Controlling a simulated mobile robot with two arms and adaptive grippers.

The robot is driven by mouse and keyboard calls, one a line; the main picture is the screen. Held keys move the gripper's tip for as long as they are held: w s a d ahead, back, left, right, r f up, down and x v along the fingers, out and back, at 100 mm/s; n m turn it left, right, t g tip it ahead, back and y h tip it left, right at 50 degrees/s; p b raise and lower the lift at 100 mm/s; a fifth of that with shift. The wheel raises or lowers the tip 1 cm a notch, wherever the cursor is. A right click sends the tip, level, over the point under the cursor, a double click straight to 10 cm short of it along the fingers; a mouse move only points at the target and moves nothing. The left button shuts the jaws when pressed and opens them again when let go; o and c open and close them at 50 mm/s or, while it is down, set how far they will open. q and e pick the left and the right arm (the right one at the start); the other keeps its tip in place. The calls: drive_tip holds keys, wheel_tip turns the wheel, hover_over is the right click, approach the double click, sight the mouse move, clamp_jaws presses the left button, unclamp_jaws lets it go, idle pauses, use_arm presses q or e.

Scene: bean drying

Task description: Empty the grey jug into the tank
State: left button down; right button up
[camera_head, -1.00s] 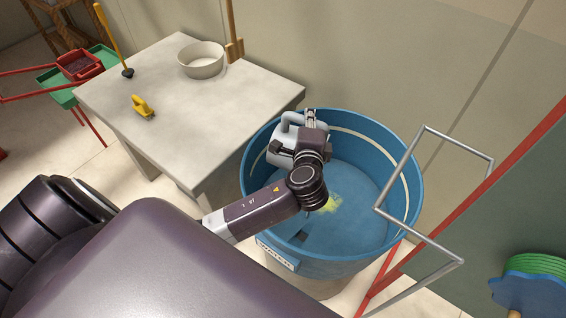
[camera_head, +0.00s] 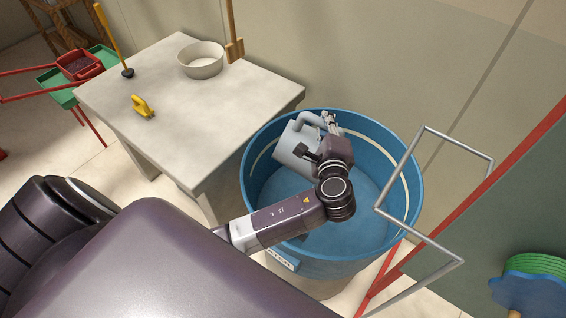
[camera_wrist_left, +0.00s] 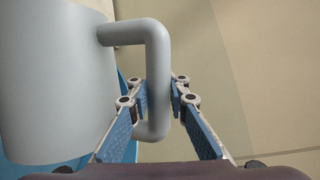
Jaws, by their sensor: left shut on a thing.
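The grey jug (camera_head: 294,150) is over the left back part of the blue tank (camera_head: 262,236), within its rim in the head view. It looks tilted; its mouth and inside cannot be seen. My left gripper (camera_head: 328,122) is shut on the jug's handle, to the right of the jug's body. In the left wrist view, the handle (camera_wrist_left: 158,75) passes between the two blue-padded fingers (camera_wrist_left: 160,98), with the jug's body (camera_wrist_left: 50,85) at the left. The tank is open at the top, and my arm hides part of its inside. My right gripper is not in view.
A pale table (camera_head: 185,125) stands left of the tank, with a white bowl (camera_head: 201,60) and a small yellow object (camera_head: 142,106) on it. A metal frame (camera_head: 427,247) and a red bar (camera_head: 500,172) are close to the tank's right side.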

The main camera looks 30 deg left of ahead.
sight(344, 134)
use_arm(q)
drive_tip(key=shift+r, duration=0.1)
drive_tip(key=shift+w+d+f+m+y+b, duration=0.15)
drive_tip(key=shift+d+m, duration=0.2)
drive_tip(key=shift+d, duration=0.4)
drive_tip(key=shift+w+d+f+m+y+b, duration=0.1)
drive_tip(key=shift+w+d+m+y, duration=0.1)
drive_tip(key=shift+d+m, duration=0.4)
drive_tip(key=shift+w+d+f+m+y+b, duration=0.1)
drive_tip(key=shift+w+d+m+y, duration=0.05)
drive_tip(key=shift+d, duration=0.75)
drive_tip(key=shift+a, duration=0.1)
drive_tip(key=shift+w+d+f+m+t+y+b, duration=0.2)
drive_tip(key=shift+d+m, duration=0.1)
drive_tip(key=shift+d, duration=0.3)
drive_tip(key=shift+w+d+f+m+t+y+b, duration=0.15)
drive_tip(key=shift+d+m, duration=0.15)
drive_tip(key=shift+d, duration=0.3)
drive_tip(key=shift+s+a+r, duration=0.1)
drive_tip(key=shift+s+a, duration=0.05)
